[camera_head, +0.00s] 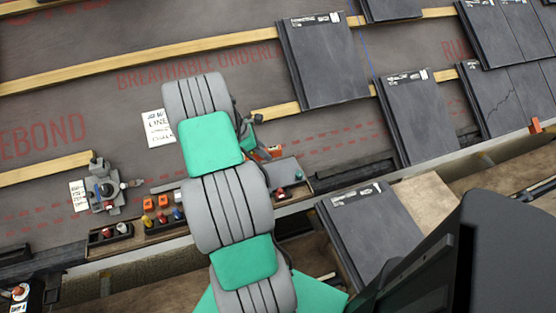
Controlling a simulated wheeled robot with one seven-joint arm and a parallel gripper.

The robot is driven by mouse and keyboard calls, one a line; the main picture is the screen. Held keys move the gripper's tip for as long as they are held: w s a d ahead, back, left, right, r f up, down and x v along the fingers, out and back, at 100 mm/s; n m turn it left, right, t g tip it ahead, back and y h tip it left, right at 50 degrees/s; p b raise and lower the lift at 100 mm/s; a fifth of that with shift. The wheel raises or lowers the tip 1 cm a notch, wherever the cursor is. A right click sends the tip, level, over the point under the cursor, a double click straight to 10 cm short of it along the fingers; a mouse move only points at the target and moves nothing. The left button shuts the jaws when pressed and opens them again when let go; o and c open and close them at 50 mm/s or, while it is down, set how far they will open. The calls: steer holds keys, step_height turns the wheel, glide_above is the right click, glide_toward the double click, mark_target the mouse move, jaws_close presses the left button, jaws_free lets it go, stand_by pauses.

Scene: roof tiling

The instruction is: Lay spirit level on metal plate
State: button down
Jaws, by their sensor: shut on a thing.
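My grey and green arm reaches up the middle of the head view and hides much of what lies behind it. My gripper (250,136) shows only in part, as small dark and green pieces at the arm's right edge. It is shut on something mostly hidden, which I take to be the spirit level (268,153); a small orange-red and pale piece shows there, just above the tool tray. I cannot tell whether it touches anything below. I cannot make out the metal plate with certainty.
A long tray (150,228) holds orange blocks and small coloured items. A grey clamp-like tool (103,190) stands left of it. Dark roof tiles (325,62) lie at the right on wooden battens (140,62). Bare underlay (85,110) is clear at the upper left.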

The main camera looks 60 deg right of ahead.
mark_target(276, 148)
steer(key=shift+n, duration=0.4)
steer(key=s+d, duration=0.1)
steer(key=s, duration=0.1)
steer(key=s+d+f, duration=0.1)
steer(key=s+d, duration=0.1)
steer(key=shift+d+f+b, duration=0.2)
steer(key=shift+b, duration=0.15)
step_height(276, 148, down, 6)
steer(key=b, duration=0.5)
steer(key=shift+b, duration=0.4)
steer(key=shift+f+p, duration=0.15)
steer(key=shift+p, duration=0.2)
steer(key=shift+f, duration=0.1)
steer(key=c, duration=1.1)
jaws_free()
step_height(276, 148, up, 7)
steer(key=p, duration=0.7)
